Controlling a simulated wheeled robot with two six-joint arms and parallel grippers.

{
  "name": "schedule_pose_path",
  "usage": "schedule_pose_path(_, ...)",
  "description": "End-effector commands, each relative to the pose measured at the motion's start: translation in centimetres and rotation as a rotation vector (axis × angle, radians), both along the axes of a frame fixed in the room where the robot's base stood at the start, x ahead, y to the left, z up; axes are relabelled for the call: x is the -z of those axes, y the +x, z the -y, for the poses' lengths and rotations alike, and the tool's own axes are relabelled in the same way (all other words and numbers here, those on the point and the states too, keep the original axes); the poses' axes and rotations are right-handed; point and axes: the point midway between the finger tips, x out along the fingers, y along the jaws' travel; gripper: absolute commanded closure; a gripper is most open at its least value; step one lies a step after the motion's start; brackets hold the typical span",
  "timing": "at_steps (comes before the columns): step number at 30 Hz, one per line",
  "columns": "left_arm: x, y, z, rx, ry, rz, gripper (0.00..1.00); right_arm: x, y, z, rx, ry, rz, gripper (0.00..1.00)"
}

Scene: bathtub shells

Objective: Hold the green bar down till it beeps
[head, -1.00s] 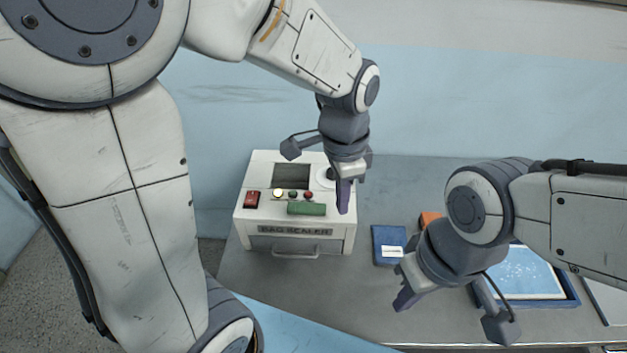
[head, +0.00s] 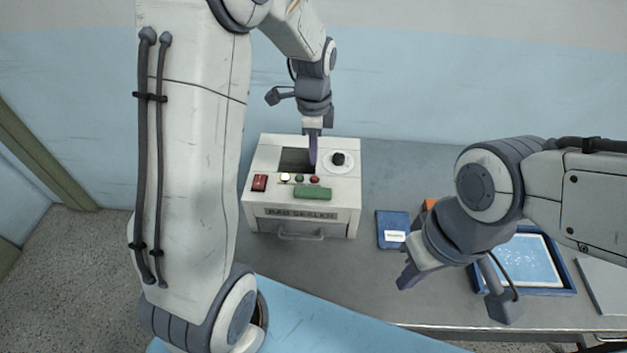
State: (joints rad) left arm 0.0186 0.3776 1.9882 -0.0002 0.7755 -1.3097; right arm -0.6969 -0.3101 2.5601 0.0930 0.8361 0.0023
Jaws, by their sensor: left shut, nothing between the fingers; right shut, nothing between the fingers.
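The bag sealer (head: 258,210) is a white box with a drawer handle, standing on the grey counter. The green bar (head: 312,193) lies along its front top edge, in plain view. My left gripper (head: 312,162) is shut and empty, pointing down over the sealer's top, behind the green bar and in front of part of the dark window (head: 294,160). I cannot tell whether its tip touches the sealer; it is apart from the bar. My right gripper (head: 406,279) is shut and empty, low over the counter to the right of the sealer.
A red switch (head: 260,183), small round buttons and a black knob (head: 339,159) on a white dial share the sealer's top. A blue booklet (head: 392,226) and a blue-framed tray (head: 565,283) lie to the right. The grey counter (head: 340,278) is bare in front of the sealer.

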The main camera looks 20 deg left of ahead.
Motion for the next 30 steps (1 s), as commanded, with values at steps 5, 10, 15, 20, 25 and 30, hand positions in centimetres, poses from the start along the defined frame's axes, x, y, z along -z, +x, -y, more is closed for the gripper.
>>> schedule_pose_path(5,3.8,-0.2,0.0,0.000,-0.001,-0.009,1.00,-1.3,0.0,0.0,-0.002,0.000,0.000,1.00)
schedule_pose_path(10,7.4,-0.2,0.0,0.000,0.000,-0.008,1.00,-2.2,0.0,0.0,-0.004,0.000,0.000,1.00)
schedule_pose_path(15,9.6,-0.1,0.0,0.000,0.000,-0.005,1.00,-3.1,0.0,0.0,-0.005,0.000,0.000,1.00)
schedule_pose_path(20,10.8,-0.1,0.0,0.000,0.000,-0.001,1.00,-3.4,0.0,0.0,-0.006,0.000,0.001,1.00)
schedule_pose_path(25,11.1,0.0,0.0,0.000,0.000,0.000,1.00,-3.4,0.0,0.0,-0.006,0.000,0.001,1.00)
schedule_pose_path(30,11.1,0.0,0.0,0.000,0.000,0.000,1.00,-3.4,0.0,0.0,-0.006,0.000,0.001,1.00)
